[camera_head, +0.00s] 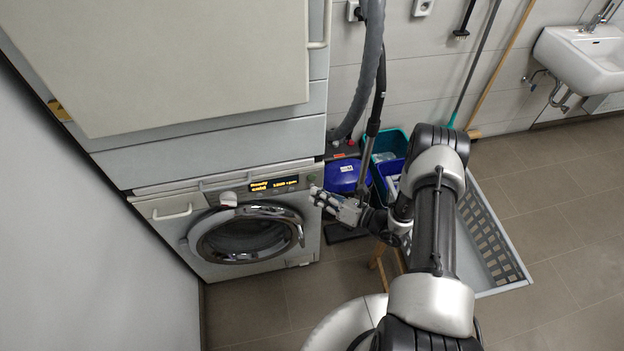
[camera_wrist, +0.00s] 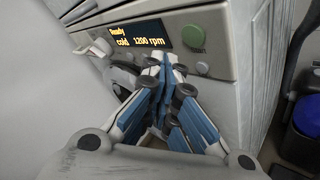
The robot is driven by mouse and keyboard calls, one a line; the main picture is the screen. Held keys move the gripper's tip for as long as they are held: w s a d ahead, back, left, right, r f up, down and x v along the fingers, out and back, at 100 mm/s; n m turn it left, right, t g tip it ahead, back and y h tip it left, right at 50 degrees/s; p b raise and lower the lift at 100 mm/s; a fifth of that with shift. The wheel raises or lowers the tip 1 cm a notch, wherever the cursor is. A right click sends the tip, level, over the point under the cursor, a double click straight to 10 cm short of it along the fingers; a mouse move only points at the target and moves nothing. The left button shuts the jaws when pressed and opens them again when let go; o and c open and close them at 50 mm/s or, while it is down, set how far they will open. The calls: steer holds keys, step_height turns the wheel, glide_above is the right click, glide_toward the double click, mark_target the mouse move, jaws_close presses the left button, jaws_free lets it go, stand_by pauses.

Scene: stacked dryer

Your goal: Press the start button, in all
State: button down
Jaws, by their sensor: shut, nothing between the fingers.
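The front-loading machine (camera_head: 222,262) stands low at the left, with a round glass door (camera_head: 247,238). Its lit display (camera_wrist: 141,35) reads "Ready", "cold" and "1200 rpm". In the wrist view, the round green start button (camera_wrist: 193,37) is right of the display, with its label just beneath. My gripper (camera_head: 318,194) is shut and empty in front of the panel's right end. In the wrist view, my gripper's fingertips (camera_wrist: 174,78) are below and left of the green button. Whether they touch the panel, I cannot tell. The green button looks apart from them.
Smaller round buttons (camera_wrist: 202,68) are on the panel below the start button. A white unit (camera_head: 180,55) is stacked above. Blue and teal bins (camera_head: 388,147), a grey hose (camera_head: 366,80) and a grey crate (camera_head: 512,275) are to the right. Floor (camera_head: 560,200) is open farther right.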

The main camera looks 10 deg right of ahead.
mark_target(312, 177)
steer(key=shift+w+b, duration=0.4)
steer(key=shift+w, duration=0.7)
stand_by(0.6)
steer(key=shift+w+b, duration=0.35)
steer(key=shift+w, duration=0.05)
steer(key=shift+w, duration=0.35)
stand_by(0.7)
steer(key=shift+s, duration=0.75)
